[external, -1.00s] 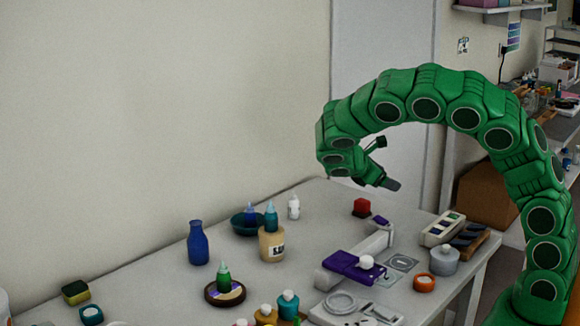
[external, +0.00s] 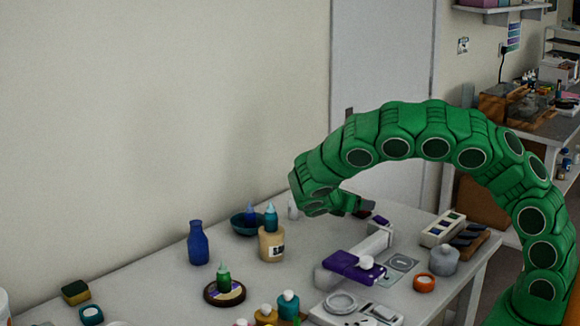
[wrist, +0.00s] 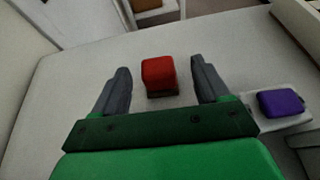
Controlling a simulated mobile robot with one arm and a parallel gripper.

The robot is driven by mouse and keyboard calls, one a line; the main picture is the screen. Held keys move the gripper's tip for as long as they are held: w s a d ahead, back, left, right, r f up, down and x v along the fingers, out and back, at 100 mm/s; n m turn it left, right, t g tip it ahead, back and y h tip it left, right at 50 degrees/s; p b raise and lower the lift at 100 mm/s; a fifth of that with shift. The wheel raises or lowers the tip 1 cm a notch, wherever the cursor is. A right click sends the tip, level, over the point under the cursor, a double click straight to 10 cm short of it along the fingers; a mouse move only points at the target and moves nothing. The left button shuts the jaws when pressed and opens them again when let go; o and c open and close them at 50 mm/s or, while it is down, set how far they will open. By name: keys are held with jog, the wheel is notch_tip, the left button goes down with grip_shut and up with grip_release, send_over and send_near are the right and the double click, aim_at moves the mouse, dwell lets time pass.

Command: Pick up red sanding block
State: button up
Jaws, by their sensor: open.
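The red sanding block (wrist: 158,74) sits on the white table, centred between my gripper's fingers in the wrist view. It has a red top and a dark lower edge. My gripper (wrist: 161,84) is open, with one grey finger on each side of the block and a visible gap on both sides. In the external view my gripper (external: 368,208) is low over the far part of the table. The block is hidden there behind my gripper.
A purple-topped device (external: 352,266) stands near my gripper; its purple part (wrist: 281,102) shows at right in the wrist view. A white bottle (external: 293,209) is partly hidden by my arm. A blue bottle (external: 198,243) and a beige cup (external: 271,244) stand further left. The table (wrist: 75,75) around the block is clear.

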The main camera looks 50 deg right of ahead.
jog(key=shift+x, duration=2.7)
jog(key=shift+w+f, duration=0.2)
jog(key=c, duration=1)
jog(key=shift+c, duration=0.2)
jog(key=shift+a+r, duration=0.1)
jog(key=shift+r, duration=0.6)
jog(key=shift+s+r, duration=0.2)
jog(key=shift+r, duration=1)
jog(key=s+a+r, duration=0.2)
jog(key=s+r, duration=0.7)
jog(key=s, duration=0.4)
jog(key=shift+s+a+r, duration=0.15)
jog(key=shift+s, duration=0.05)
